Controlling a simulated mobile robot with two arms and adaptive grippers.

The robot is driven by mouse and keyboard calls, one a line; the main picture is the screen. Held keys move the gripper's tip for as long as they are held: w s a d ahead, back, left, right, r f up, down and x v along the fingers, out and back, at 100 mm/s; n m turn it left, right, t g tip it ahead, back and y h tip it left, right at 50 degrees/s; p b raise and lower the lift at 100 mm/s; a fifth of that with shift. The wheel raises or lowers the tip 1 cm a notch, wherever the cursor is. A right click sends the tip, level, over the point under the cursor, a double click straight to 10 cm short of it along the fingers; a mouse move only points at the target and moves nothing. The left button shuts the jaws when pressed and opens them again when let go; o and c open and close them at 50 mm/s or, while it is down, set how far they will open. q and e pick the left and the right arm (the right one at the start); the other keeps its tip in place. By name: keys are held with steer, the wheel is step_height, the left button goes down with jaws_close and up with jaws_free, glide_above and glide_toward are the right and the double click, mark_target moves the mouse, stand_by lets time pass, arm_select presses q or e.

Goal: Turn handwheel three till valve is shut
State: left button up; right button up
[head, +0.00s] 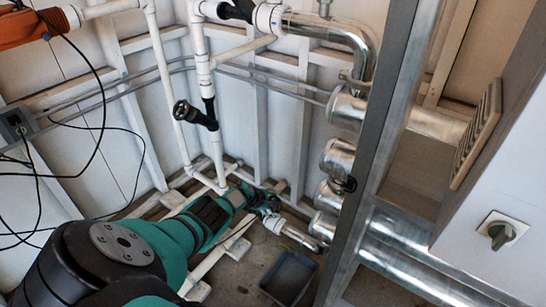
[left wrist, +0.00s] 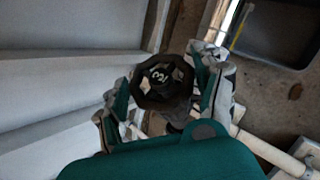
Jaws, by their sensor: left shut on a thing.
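The black handwheel (left wrist: 163,84) shows in the left wrist view, with a white number on its hub that looks like a 3. My left gripper (left wrist: 166,92) is shut on this wheel, one finger on each side of its rim. In the head view my left gripper (head: 268,203) is low at the wall, at the lower pipes, and the wheel there is largely hidden by it. How far the valve is turned cannot be seen. My right gripper is not in view.
Another black handwheel (head: 185,111) sits higher on the white pipes (head: 201,62). Silver pipes (head: 340,160) and a grey metal post (head: 385,110) stand right of my gripper. A dark tray (head: 288,278) lies on the floor. Black cables hang at left.

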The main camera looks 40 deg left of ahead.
arm_select(q)
steer(key=shift+d, duration=0.15)
stand_by(0.3)
steer(key=o, duration=0.8)
steer(key=shift+s+a+r, duration=0.15)
steer(key=shift+a+r, duration=0.05)
steer(key=shift+a, duration=0.15)
steer(key=shift+s+d+r, duration=0.2)
steer(key=shift+s+d, duration=0.05)
steer(key=shift+d, duration=0.05)
steer(key=s, duration=0.8)
steer(key=s+a, duration=0.1)
steer(key=s, duration=0.2)
steer(key=shift+s, duration=0.4)
